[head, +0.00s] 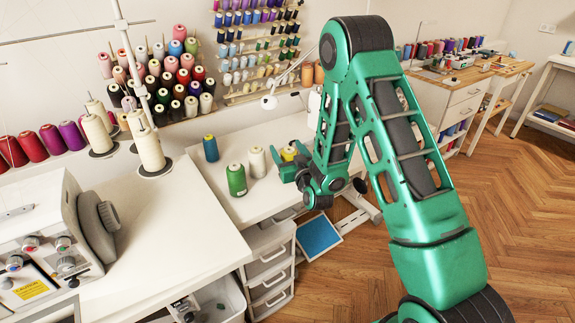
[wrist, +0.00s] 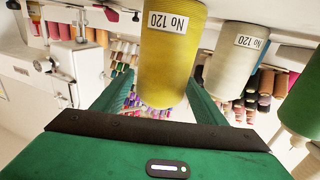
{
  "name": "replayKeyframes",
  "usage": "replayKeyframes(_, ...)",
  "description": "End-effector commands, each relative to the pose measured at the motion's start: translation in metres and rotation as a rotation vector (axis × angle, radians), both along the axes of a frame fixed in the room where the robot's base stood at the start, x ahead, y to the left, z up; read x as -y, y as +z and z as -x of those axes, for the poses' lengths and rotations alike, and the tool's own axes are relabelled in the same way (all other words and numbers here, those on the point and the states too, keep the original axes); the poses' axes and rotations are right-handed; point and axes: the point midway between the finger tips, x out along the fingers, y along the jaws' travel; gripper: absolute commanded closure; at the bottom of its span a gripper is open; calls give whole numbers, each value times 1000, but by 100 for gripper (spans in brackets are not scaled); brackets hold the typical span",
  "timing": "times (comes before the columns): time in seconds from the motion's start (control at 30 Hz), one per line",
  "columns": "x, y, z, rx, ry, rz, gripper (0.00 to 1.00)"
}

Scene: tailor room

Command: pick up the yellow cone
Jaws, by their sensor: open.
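The yellow cone (wrist: 172,50) is a yellow thread spool marked "No 120". In the wrist view, which is upside down, it stands between the two green fingers of my gripper (wrist: 158,88). The fingers are apart, one on each side of it; I cannot tell whether either touches it. In the head view only the top of the yellow cone (head: 289,153) shows, on the white table, partly hidden by my gripper (head: 287,167).
A cream cone (head: 257,162) stands close beside the yellow one; it also shows in the wrist view (wrist: 232,62). A green cone (head: 236,180) and a blue cone (head: 210,148) stand farther left. A sewing machine (head: 60,240) is on the left table. Spool racks (head: 258,50) line the wall.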

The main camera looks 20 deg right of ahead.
Motion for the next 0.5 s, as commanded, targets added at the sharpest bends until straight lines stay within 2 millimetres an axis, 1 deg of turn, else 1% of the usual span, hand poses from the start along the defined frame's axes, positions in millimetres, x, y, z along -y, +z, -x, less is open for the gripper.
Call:
replayKeyframes(0.03, 0, -1, -6, -1, -1, -3, 35)
replayKeyframes(0.13, -1, 0, -12, -1, -1, -2, 35)
replayKeyframes(0.4, -2, 0, -15, -1, 1, -1, 35)
replayKeyframes(0.43, -2, 0, -15, -1, 1, -1, 37)
replayKeyframes(0.47, -2, 0, -15, -1, 1, -1, 44)
replayKeyframes(0.5, -2, -1, -15, -1, 1, -1, 54)
